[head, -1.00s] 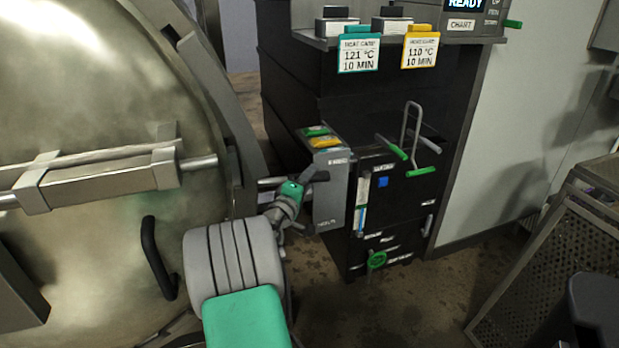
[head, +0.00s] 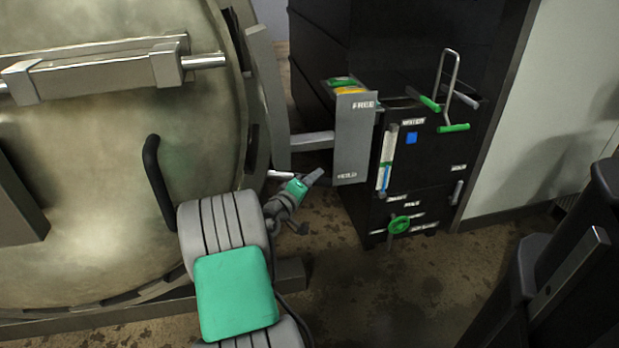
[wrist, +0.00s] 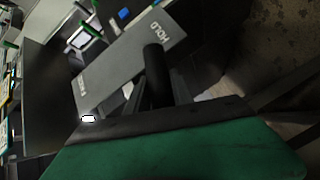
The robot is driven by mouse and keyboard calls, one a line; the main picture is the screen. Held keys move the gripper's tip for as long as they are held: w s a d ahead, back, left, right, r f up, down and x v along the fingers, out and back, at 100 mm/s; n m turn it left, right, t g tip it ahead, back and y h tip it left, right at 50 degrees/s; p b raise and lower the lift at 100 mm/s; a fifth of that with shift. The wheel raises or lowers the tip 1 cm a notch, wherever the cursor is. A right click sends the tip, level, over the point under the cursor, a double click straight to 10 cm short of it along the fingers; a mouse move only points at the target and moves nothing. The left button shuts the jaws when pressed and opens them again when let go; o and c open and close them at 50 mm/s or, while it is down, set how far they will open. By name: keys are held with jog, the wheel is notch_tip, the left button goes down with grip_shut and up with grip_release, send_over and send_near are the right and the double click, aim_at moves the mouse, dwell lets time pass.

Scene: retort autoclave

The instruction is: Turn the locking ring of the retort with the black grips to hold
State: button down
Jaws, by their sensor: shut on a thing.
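The retort door (head: 90,200) is the large round metal face at the left of the head view. Its locking ring (head: 236,75) runs round the door's right edge. A short rod (head: 281,175) stands out from the ring at lower right. My gripper (head: 312,177) is shut at the end of this rod, on a black grip (wrist: 155,75) that shows in the wrist view. A grey plate (head: 355,130) reads FREE at its top and HOLD at its bottom. The grip is level with the HOLD mark, just left of it. My fingertips are partly hidden.
A curved black handle (head: 158,182) stands on the door. A black cabinet (head: 440,165) with green-gripped levers and a green handwheel (head: 399,225) is behind the plate. Dark posts (head: 570,270) stand at front right. The floor between is clear.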

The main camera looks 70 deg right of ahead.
jog(key=shift+w+a+f+y, duration=0.1)
jog(key=shift+a+f+y, duration=0.1)
jog(key=shift+f, duration=0.35)
jog(key=shift+a+f+y, duration=0.1)
jog(key=shift+a+f, duration=0.05)
jog(key=shift+f, duration=0.4)
jog(key=c, duration=1.3)
grip_release()
jog(key=shift+w, duration=0.15)
jog(key=shift+o, duration=0.9)
jog(key=shift+r, duration=0.1)
jog(key=shift+d+r, duration=0.15)
jog(key=shift+r, duration=0.1)
jog(key=s+p+v, duration=0.1)
jog(key=p+v, duration=0.1)
jog(key=v, duration=0.5)
jog(key=shift+w+a, duration=0.35)
jog(key=shift+a, duration=0.1)
